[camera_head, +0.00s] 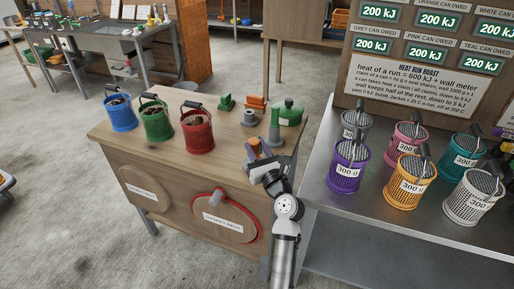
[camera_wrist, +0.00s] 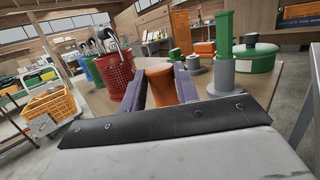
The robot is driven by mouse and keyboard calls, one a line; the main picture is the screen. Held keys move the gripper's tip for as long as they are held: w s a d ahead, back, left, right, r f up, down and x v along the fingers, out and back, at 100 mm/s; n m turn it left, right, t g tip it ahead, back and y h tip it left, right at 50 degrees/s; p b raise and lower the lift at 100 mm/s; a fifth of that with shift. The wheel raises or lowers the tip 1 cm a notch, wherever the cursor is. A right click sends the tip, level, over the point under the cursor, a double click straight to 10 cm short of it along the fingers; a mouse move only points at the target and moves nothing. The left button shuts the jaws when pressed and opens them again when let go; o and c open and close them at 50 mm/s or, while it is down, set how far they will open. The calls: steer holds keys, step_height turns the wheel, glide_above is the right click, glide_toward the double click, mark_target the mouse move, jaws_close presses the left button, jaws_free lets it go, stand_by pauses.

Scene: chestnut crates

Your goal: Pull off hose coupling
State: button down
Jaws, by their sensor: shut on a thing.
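My gripper (camera_head: 262,149) is at the front right of the wooden table and is shut on an orange cylindrical piece (camera_wrist: 161,82). In the wrist view, the two purple-grey fingers stand on either side of this piece. Its upper end shows in the head view (camera_head: 253,142), and its lower part is hidden. I cannot tell whether it is the hose coupling or whether it is joined to anything. A grey post on a round base (camera_head: 274,138) stands just behind my gripper; in the wrist view, a green upright part shows above a grey base (camera_wrist: 221,76).
Blue (camera_head: 120,113), green (camera_head: 155,121) and red (camera_head: 197,132) baskets stand left on the wooden table (camera_head: 137,167). A green lidded pot (camera_head: 289,113) and an orange block (camera_head: 256,103) are behind my gripper. A metal counter (camera_head: 322,195) with several wire cans is on the right.

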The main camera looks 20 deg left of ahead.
steer(key=shift+f+b, duration=0.3)
steer(key=shift+f, duration=0.3)
steer(key=c, duration=1)
jaws_free()
steer(key=shift+o, duration=0.2)
steer(key=shift+d+f, duration=0.1)
